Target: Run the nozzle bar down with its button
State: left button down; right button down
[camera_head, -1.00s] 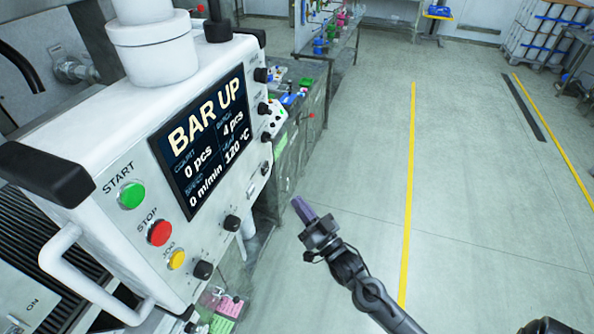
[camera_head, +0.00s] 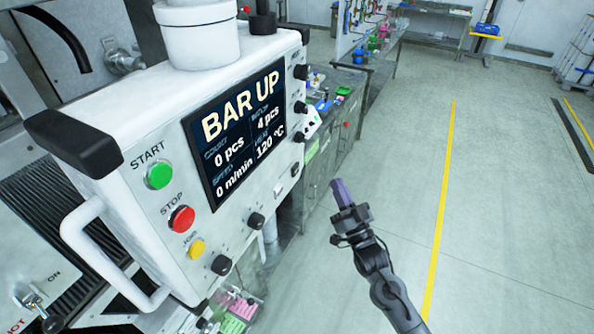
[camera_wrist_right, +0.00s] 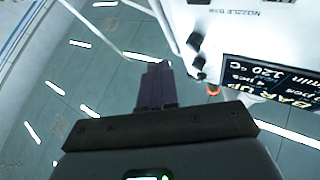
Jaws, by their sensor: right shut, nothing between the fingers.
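The white control panel (camera_head: 141,235) fills the left of the head view. Its display (camera_head: 236,131) reads BAR UP, 0 pcs, 0 m/min, 120 °C. A green START button (camera_head: 159,175), a red STOP button (camera_head: 181,219) and a yellow JOG button (camera_head: 196,249) sit on its front. The wrist view shows lettering that reads NOZZLE BAR (camera_wrist_right: 267,13) on a white face; I cannot tell which control it labels. My right gripper (camera_head: 340,190), with purple fingers, is shut and empty, right of the panel and apart from it. My left gripper is out of view.
Several black knobs (camera_head: 256,220) line the panel's lower and right edges. A white handle (camera_head: 88,243) juts from its left side. A bench (camera_head: 325,163) with small items stands behind. The floor (camera_head: 500,200) to the right is clear.

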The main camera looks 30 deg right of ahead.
aim_at(296, 170)
jog(key=w+a+b, duration=0.2)
jog(key=w+a, duration=0.2)
jog(key=w, duration=0.3)
jog(key=shift+w, duration=0.15)
jog(key=shift+w+a, duration=0.1)
dwell(2.1)
jog(key=shift+w+a+b, duration=0.15)
jog(key=shift+w+b, duration=0.1)
jog(key=shift+b, duration=0.05)
